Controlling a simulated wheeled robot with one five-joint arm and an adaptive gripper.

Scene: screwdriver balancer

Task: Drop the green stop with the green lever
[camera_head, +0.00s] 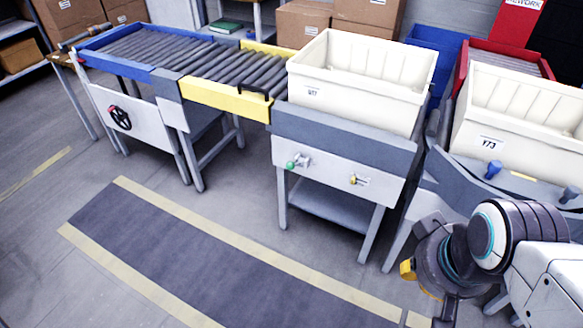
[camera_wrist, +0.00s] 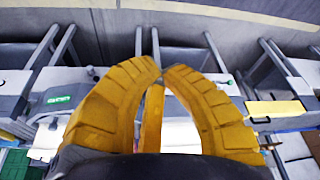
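The green lever (camera_head: 292,164) is a small green-knobbed handle on the white front panel of the middle table. A small green patch at the right of the fingers in the wrist view (camera_wrist: 227,84) may be the same knob. I cannot make out a separate green stop. My gripper (camera_head: 408,268) is low at the right in the head view, right of the middle table and well apart from the lever. In the wrist view my gripper's yellow fingers (camera_wrist: 160,66) meet at the tips, with nothing seen between them.
A yellow-knobbed lever (camera_head: 356,180) is right of the green one. A cream bin (camera_head: 350,112) labelled Q17 stands on the table. A roller conveyor (camera_head: 185,58) with a yellow section runs left. Another cream bin (camera_head: 480,142) stands at right. The floor mat (camera_head: 215,255) in front is clear.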

